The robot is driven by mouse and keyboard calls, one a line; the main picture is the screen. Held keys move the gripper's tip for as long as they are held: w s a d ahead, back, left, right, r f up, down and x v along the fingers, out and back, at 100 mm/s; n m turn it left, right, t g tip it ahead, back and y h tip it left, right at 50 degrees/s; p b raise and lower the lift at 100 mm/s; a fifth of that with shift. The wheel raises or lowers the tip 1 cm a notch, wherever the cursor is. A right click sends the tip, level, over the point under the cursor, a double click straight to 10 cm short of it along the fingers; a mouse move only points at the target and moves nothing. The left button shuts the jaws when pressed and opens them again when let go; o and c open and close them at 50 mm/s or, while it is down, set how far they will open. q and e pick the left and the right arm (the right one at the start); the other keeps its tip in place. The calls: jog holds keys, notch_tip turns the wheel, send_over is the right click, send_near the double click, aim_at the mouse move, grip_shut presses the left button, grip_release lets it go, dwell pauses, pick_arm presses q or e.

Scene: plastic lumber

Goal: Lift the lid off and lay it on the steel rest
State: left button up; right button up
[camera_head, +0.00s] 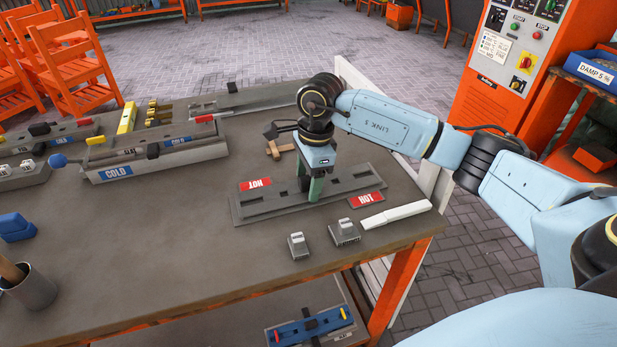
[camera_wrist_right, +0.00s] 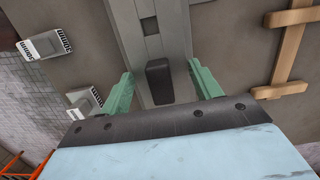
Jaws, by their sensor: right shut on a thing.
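A long grey lid (camera_head: 353,184) with a dark knob lies along a wider flat grey base (camera_head: 243,214) that carries red HOT labels. My right gripper (camera_head: 316,188) points straight down at the middle of this lid. In the right wrist view its green fingers (camera_wrist_right: 163,82) stand at either side of the lid (camera_wrist_right: 157,38), with the dark knob (camera_wrist_right: 159,82) between them. The gripper is shut on the lid; the fingertips are partly hidden. I cannot tell surely which grey part is the steel rest. My left gripper is not in view.
Two small grey blocks (camera_head: 298,245) (camera_head: 344,231) and a white bar (camera_head: 396,214) lie near the front right edge. A wooden cross piece (camera_head: 281,149) lies behind. A grey COLD mould (camera_head: 150,160) stands left. The front middle of the table is clear.

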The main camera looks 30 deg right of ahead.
jog(key=shift+f, duration=0.15)
jog(key=o, duration=2)
jog(key=shift+d+f, duration=0.1)
jog(key=shift+a+r+p, duration=0.2)
jog(key=shift+r+p, duration=0.4)
jog(key=shift+r, duration=0.5)
jog(key=shift+r+p, duration=1.7)
jog(key=shift+r, duration=0.9)
